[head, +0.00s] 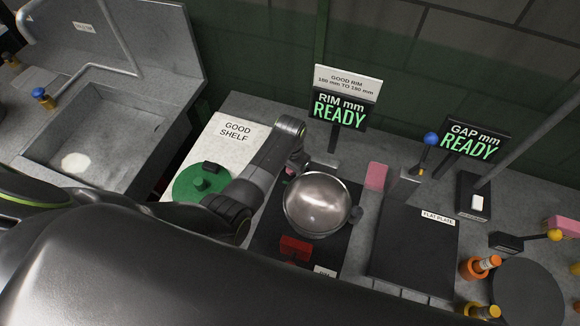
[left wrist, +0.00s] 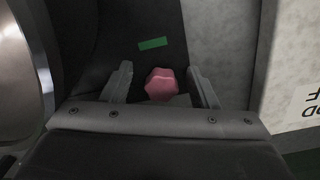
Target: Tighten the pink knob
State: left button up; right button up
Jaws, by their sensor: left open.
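The pink knob (left wrist: 161,84) shows in the left wrist view as a small lobed knob, between the two fingers of my left gripper (left wrist: 164,88). The fingers are open, one on each side of it, with a visible gap on both sides; I cannot tell how deep it sits between them. In the head view my left gripper (head: 297,163) points down just behind a shiny metal bowl (head: 318,203) on a dark fixture (head: 268,238). The knob is mostly hidden there by the gripper. My right gripper is not in view.
A red block (head: 295,248) sits in front of the bowl. A green lid (head: 202,182) lies on the white shelf mat (head: 232,128) at left. The rim display (head: 340,110) stands behind the fixture. A pink block (head: 376,176) and a flat plate (head: 412,245) lie to the right.

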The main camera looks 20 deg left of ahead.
pick_arm(q)
jog(key=shift+s+d+r, duration=0.1)
jog(key=shift+d+r, duration=0.1)
jog(key=shift+d, duration=0.1)
jog(key=shift+w, duration=0.4)
jog(key=r+p, duration=0.2)
jog(key=p, duration=0.1)
jog(key=shift+w+a+r, duration=0.25)
jog(key=shift+r, duration=1.1)
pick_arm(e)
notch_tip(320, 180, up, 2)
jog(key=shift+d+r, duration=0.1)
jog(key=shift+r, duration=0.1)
pick_arm(q)
jog(key=shift+r, duration=0.1)
